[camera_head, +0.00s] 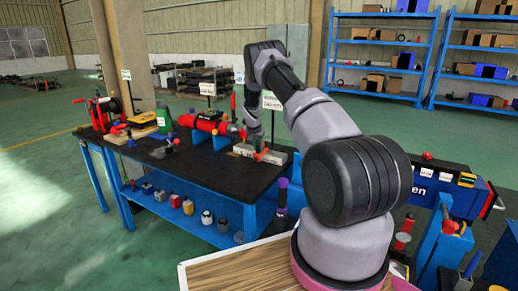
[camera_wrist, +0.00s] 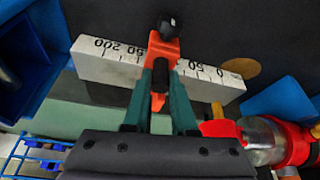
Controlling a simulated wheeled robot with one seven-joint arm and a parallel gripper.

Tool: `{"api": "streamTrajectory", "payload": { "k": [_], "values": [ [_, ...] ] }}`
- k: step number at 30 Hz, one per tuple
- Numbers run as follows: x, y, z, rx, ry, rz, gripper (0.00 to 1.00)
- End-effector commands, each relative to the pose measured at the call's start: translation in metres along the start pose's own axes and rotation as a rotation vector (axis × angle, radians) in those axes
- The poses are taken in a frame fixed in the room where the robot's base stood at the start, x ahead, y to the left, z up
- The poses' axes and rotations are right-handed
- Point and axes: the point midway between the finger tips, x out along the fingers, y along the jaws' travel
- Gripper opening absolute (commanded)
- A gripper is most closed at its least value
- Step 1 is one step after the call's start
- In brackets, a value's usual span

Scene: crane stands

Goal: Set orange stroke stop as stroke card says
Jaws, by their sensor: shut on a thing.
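The orange stroke stop (camera_wrist: 163,50), with a black knob on top, sits across a pale scale rail (camera_wrist: 105,62) in the wrist view. The rail's figures appear upside down, with 200 at the left and 50 and 0 at the right. The stop covers the stretch between a partly hidden figure ending in 50 and the 50. My gripper (camera_wrist: 160,92) is shut on the stop's lower part, its green fingers on either side. In the head view my gripper (camera_head: 256,146) is at the rail (camera_head: 276,157) on the black bench. White cards (camera_head: 271,101) stand behind; their text is too small to read.
A red cylinder unit (camera_head: 205,122) on blue supports lies left of the rail; its end (camera_wrist: 280,142) is close at the lower right in the wrist view. A green container (camera_head: 163,120) and tools occupy the bench's left.

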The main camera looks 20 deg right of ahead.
Motion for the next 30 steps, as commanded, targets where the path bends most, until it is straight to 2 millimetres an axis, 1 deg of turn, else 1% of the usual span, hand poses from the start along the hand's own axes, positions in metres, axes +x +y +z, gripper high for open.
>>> {"api": "streamTrajectory", "payload": {
  "k": [1, 2, 3, 12, 16, 20, 27, 30],
  "values": [
    [0.0, -0.001, 0.0, -0.001, 0.001, -0.001, 0.29],
    [0.0, -0.001, 0.0, -0.001, 0.001, -0.001, 0.4],
    [0.0, -0.001, 0.0, -0.001, 0.001, -0.001, 0.55],
    [-0.001, 0.0, 0.0, -0.001, 0.001, -0.001, 0.55],
    [-0.009, -0.001, -0.001, -0.001, 0.002, -0.002, 0.55],
    [-0.031, -0.002, -0.001, -0.002, 0.003, -0.002, 0.55],
    [-0.08, -0.002, 0.0, 0.0, 0.002, -0.003, 0.55],
    [-0.094, -0.001, 0.0, 0.0, 0.001, -0.002, 0.55]
  ]
}}
